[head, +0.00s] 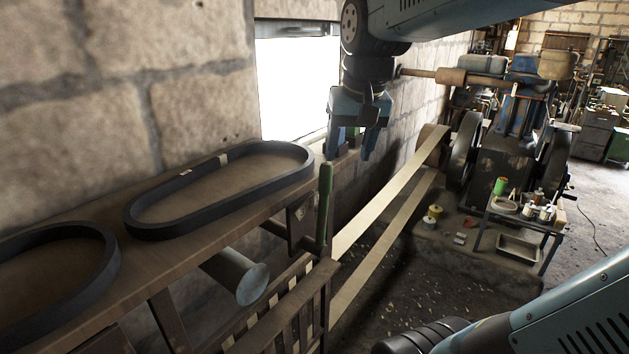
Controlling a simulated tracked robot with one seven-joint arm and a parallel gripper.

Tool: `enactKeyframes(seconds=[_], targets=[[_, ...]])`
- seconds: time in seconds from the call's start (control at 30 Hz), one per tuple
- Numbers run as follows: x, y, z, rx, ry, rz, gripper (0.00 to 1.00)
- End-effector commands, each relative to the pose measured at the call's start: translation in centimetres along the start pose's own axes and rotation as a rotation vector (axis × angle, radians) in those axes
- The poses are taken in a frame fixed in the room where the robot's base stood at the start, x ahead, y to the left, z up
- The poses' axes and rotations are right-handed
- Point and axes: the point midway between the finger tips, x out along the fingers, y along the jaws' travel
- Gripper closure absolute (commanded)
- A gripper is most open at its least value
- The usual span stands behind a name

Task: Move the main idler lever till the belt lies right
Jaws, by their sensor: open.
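The lever with a green handle (325,207) stands nearly upright at the right end of the wooden bench; I take it for the main idler lever. The pale flat belt (385,196) runs in two strands from the engine's wheel at the back down to the lower middle, where the slatted guard and bench hide its near end. How the belt lies on its near pulley cannot be seen. My gripper (349,155) points down, open, above and slightly right of the handle's top, apparently apart from it. A bit of green shows between its fingers.
The bench (215,222) along the stone wall carries two dark oval rings (220,190). A grey cylinder (240,278) sticks out below it, beside the slatted guard (290,308). The engine (505,140) and a small tool table (525,215) stand at the back right.

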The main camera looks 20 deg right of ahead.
Motion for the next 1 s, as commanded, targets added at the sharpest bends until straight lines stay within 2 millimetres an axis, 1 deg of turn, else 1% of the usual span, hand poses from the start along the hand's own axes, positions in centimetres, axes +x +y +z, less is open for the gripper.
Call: enactKeyframes(seconds=[0.03, 0.1, 0.3, 0.4, 0.5, 0.63, 0.77, 0.87, 1.0], targets=[[0.2, -0.1, -1.4, 0.021, -0.032, 0.002, 0.41], [0.4, -0.3, -3.1, 0.053, -0.072, 0.006, 0.41], [1.5, -0.9, -7.5, 0.138, -0.178, 0.02, 0.41], [2.0, -1.0, -9.1, 0.168, -0.218, 0.028, 0.41], [2.5, -1.1, -10.2, 0.19, -0.244, 0.034, 0.41], [2.8, -1.2, -10.8, 0.204, -0.261, 0.038, 0.41], [3.6, -1.2, -10.8, 0.208, -0.265, 0.039, 0.41], [4.8, -1.2, -10.4, 0.207, -0.266, 0.04, 0.41], [7.1, -1.1, -9.7, 0.207, -0.266, 0.04, 0.41]])
